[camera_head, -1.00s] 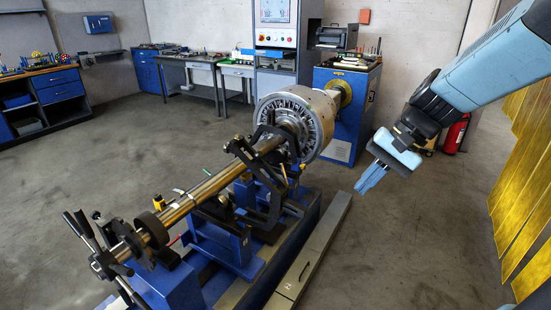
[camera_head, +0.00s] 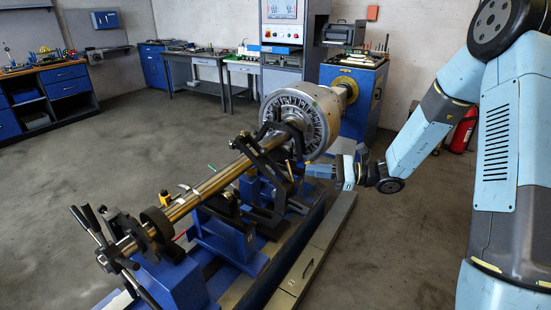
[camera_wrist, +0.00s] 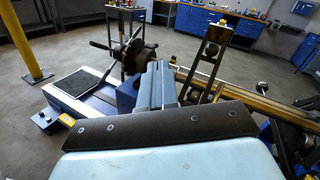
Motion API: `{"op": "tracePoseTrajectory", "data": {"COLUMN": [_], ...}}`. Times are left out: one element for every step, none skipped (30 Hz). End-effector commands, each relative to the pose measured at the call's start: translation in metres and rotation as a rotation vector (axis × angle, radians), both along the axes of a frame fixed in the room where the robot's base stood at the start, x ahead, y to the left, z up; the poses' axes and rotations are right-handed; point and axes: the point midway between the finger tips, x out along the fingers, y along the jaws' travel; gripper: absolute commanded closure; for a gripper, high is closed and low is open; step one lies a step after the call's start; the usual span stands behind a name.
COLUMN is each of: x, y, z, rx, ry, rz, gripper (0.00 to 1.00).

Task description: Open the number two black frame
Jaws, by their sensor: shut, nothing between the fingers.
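The balancing machine carries a long brass-coloured shaft (camera_head: 222,179) with a slotted rotor (camera_head: 298,120) at its far end. Black frames (camera_head: 268,160) stand around the shaft just in front of the rotor. I cannot read a number on any of them. My gripper (camera_head: 311,171) is shut and empty, to the right of these frames at about shaft height. In the wrist view, my shut fingers (camera_wrist: 157,84) point forward, and a tall black frame (camera_wrist: 207,62) stands just to their right, apparently apart from them. The shaft (camera_wrist: 236,95) passes behind it.
A lever handle (camera_head: 103,240) sits at the shaft's near end. A low rail (camera_head: 318,248) runs along the machine's right side, with free floor right of it. A blue cabinet (camera_head: 358,100) stands behind the rotor, and a fire extinguisher (camera_head: 462,130) by the wall.

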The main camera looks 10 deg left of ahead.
Motion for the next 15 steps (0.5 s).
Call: {"op": "tracePoseTrajectory", "data": {"x": [0.010,0.016,0.023,0.028,0.033,0.040,0.044,0.048,0.052,0.055,0.057,0.060,0.062,0.063,0.064], "y": [0.001,0.002,0.002,0.002,0.002,0.002,0.001,0.001,0.001,0.000,0.000,0.000,-0.001,-0.001,-0.001], "z": [-0.011,-0.016,-0.022,-0.027,-0.031,-0.037,-0.041,-0.045,-0.049,-0.052,-0.055,-0.058,-0.060,-0.061,-0.062], "rx": [0.042,0.065,0.094,0.115,0.135,0.158,0.174,0.190,0.208,0.219,0.229,0.238,0.244,0.249,0.253], "ry": [0.046,0.068,0.098,0.119,0.138,0.161,0.177,0.192,0.209,0.221,0.230,0.240,0.247,0.252,0.255], "rz": [-0.036,-0.058,-0.086,-0.107,-0.127,-0.152,-0.171,-0.186,-0.206,-0.219,-0.230,-0.241,-0.250,-0.256,-0.261], "gripper": [1.00,1.00,1.00,1.00,1.00,1.00,1.00,1.00,1.00,1.00,1.00,1.00,1.00,1.00,1.00]}}
